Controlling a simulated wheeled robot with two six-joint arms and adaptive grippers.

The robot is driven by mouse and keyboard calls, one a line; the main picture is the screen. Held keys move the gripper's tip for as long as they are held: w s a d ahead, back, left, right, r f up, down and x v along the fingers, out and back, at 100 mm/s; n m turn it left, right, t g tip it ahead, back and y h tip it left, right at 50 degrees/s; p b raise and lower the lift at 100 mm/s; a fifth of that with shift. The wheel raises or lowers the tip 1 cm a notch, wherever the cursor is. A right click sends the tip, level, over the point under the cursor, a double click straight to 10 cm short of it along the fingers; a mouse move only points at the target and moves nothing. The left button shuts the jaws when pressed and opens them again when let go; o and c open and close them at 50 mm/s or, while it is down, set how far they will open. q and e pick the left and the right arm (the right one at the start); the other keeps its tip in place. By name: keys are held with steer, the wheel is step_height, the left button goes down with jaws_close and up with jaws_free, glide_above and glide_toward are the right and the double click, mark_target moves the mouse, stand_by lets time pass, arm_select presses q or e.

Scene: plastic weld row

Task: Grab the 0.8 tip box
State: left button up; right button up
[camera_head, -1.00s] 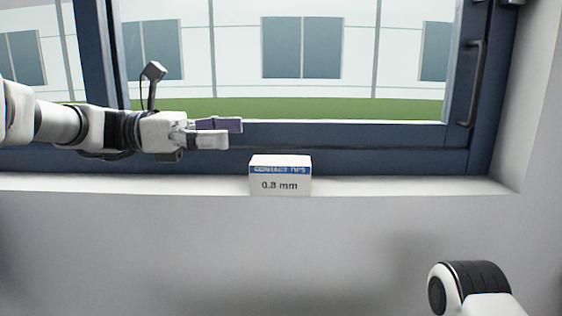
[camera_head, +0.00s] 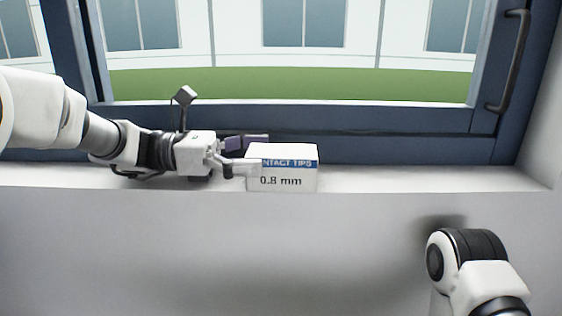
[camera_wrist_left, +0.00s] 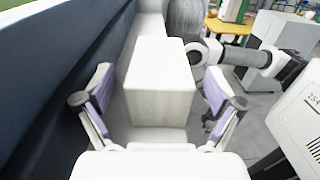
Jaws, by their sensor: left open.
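The 0.8 tip box (camera_head: 287,178) is a white carton with a blue band and "0.8 mm" on its front. It stands on the window sill, near the middle of the head view. My left gripper (camera_head: 254,157) is open at the box's left end, one finger in front of it and the other behind. In the left wrist view the box (camera_wrist_left: 160,85) stands between the two spread purple-padded fingers, with gaps showing on both sides. My right gripper is out of view; only part of my right arm shows at lower right.
The white sill (camera_head: 420,177) is clear to the right of the box. The blue window frame (camera_head: 400,150) runs close behind it, with a handle (camera_head: 512,60) at right. The left wrist view shows a yellow table (camera_wrist_left: 230,27) and grey cabinets beyond.

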mark_target(278, 150)
arm_select(q)
steer(key=d, duration=0.3)
steer(key=shift+s+d+r+p, duration=0.1)
steer(key=shift+s+d+p, duration=0.1)
steer(key=shift+d+p, duration=0.1)
steer(key=shift+w+d, duration=0.1)
steer(key=shift+w, duration=0.05)
steer(key=shift+w+a, duration=0.1)
steer(key=shift+a, duration=0.1)
steer(key=shift+c, duration=0.6)
steer(key=shift+a, duration=0.1)
steer(key=c, duration=1.1)
steer(key=shift+c, duration=0.2)
